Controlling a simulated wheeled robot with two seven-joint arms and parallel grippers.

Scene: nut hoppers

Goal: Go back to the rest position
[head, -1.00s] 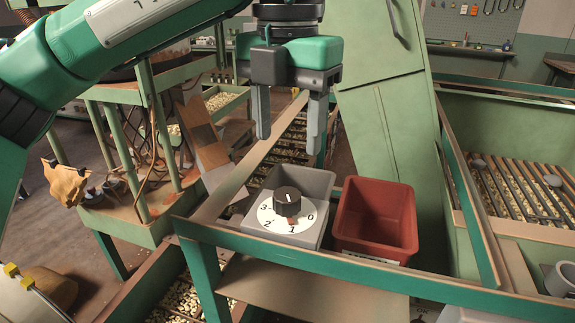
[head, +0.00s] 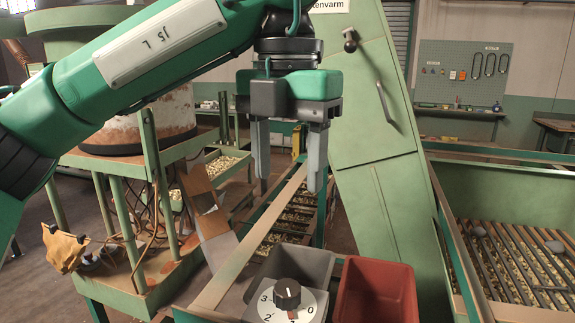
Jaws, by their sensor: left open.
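My left gripper (head: 289,180) hangs pointing down in the upper middle of the head view, its two grey fingers apart with nothing between them. It is above and behind a dial box. The dial (head: 287,294) has a black knob on a white face with numbers, near the bottom edge; the lower part of the face is cut off. My right gripper does not show.
A red bin (head: 376,292) stands right of the dial. A green cabinet (head: 372,130) rises behind it. A green hopper with a bar grate (head: 515,260) is at the right. A green frame (head: 110,190) stands at the left. A pegboard (head: 462,72) hangs far back.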

